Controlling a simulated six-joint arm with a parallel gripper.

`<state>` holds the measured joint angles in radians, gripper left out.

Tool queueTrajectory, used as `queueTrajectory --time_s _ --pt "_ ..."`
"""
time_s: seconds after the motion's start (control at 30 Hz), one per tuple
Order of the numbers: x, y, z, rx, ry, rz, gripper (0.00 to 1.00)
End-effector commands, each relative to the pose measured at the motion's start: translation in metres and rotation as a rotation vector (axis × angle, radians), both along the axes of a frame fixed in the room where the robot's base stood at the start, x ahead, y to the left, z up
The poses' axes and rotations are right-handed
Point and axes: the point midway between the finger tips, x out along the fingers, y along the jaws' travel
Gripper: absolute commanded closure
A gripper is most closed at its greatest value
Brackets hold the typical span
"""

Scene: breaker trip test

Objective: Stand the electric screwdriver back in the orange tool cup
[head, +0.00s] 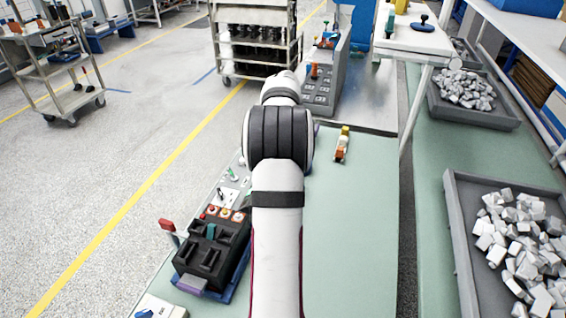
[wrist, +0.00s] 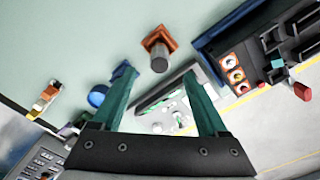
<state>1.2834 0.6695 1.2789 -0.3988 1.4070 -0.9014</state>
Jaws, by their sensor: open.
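My gripper (wrist: 161,74) shows in the wrist view as two green fingers spread apart with nothing held between them. In the head view my own arm hides it. An orange square-edged piece (wrist: 157,37), which may be the tool cup, is just beyond the fingertips on the pale green bench. A grey-brown round cylinder (wrist: 159,62) projects from it; I cannot tell whether this is part of a tool. I cannot clearly identify the electric screwdriver. A small yellow, white and orange item (head: 342,145) lies right of my arm; it also shows in the wrist view (wrist: 44,97).
A black device with orange-ringed buttons (head: 210,245) stands on the bench left of my arm, a red-ended lever (head: 167,225) beside it. A blue round thing (wrist: 96,97) is near the left finger. Grey trays of pale pieces (head: 461,230) lie right. The bench's front right is clear.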

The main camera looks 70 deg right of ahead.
Motion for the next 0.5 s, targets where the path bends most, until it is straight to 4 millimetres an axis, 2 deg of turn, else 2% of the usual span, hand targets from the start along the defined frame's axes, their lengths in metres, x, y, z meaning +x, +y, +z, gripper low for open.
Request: queueTrajectory --time_s 0.1,0.2,0.5 --pt "0.000 0.000 0.023 -0.002 -0.001 0.000 0.24" --pt "0.000 0.000 0.033 -0.001 0.001 0.001 0.24" --pt "0.000 0.000 0.037 0.001 0.001 0.000 0.24"
